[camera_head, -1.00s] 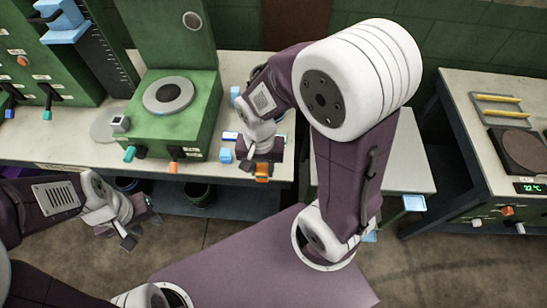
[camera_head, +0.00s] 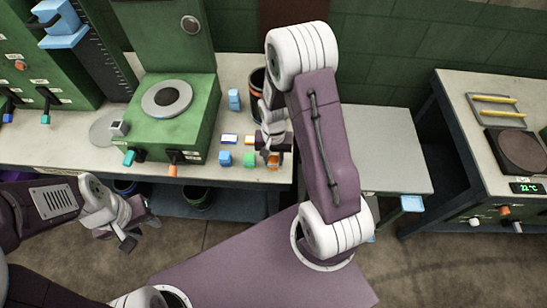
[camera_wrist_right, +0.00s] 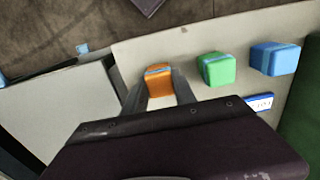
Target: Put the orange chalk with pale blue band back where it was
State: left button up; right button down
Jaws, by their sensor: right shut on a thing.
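The orange chalk with the pale blue band (camera_wrist_right: 159,82) sits between the fingers of my right gripper (camera_wrist_right: 160,88) in the right wrist view. In the head view the chalk (camera_head: 273,162) shows below my right gripper (camera_head: 270,150), near the front edge of the bench (camera_head: 70,150). The right gripper is shut on it. I cannot tell whether the chalk touches the bench top. A green block (camera_head: 249,159) and a blue block (camera_head: 225,158) stand in a row to its left. My left gripper (camera_head: 138,224) is open and empty, in front of the bench.
Behind the blocks lie a blue-and-white label (camera_head: 229,139) and an orange-marked label (camera_head: 250,140). A dark container (camera_head: 257,85) with an orange band stands behind the right gripper. A green machine (camera_head: 175,130) is at left. A pale table (camera_head: 375,150) lies to the right.

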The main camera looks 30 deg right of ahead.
aim_at(274, 159)
jog(key=shift+s, duration=0.1)
jog(key=c, duration=1)
grip_release()
notch_tip(274, 159, up, 12)
jog(key=s+a+n, duration=0.1)
jog(key=s+n, duration=0.1)
jog(key=s+a+n, duration=0.2)
jog(key=s, duration=0.1)
jog(key=s+a+n+t, duration=0.1)
jog(key=s+n, duration=0.1)
jog(key=s, duration=0.1)
jog(key=shift+s+a+f, duration=0.1)
jog(key=shift+a+f, duration=0.25)
jog(key=shift+a, duration=0.05)
